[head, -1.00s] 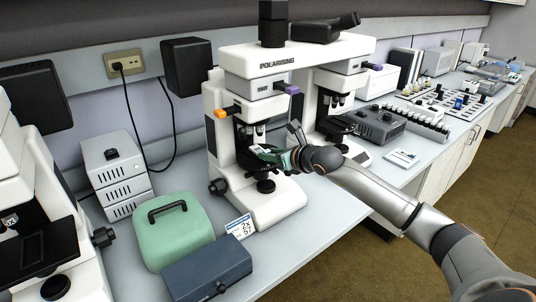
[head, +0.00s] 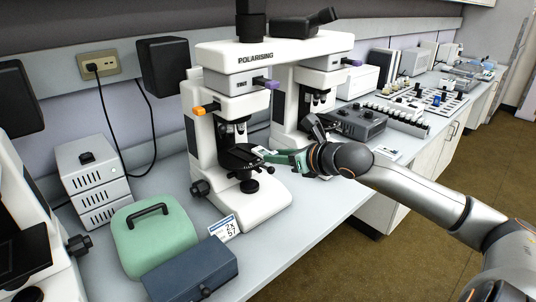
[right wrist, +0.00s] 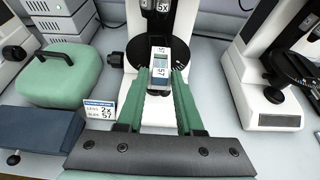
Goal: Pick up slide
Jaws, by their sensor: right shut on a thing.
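The slide (right wrist: 159,59) is a small pale plate with a dark middle and the mark "57". In the right wrist view it sits between the green fingertips of my right gripper (right wrist: 160,76), which is shut on it. In the head view my right gripper (head: 278,157) is at the right edge of the round black stage of the polarising microscope (head: 238,156), with the slide (head: 262,151) showing as a small light patch. I cannot tell whether the slide touches the stage. My left gripper is not in view.
A grey control box (head: 362,122) stands to the right. The bench front edge is clear.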

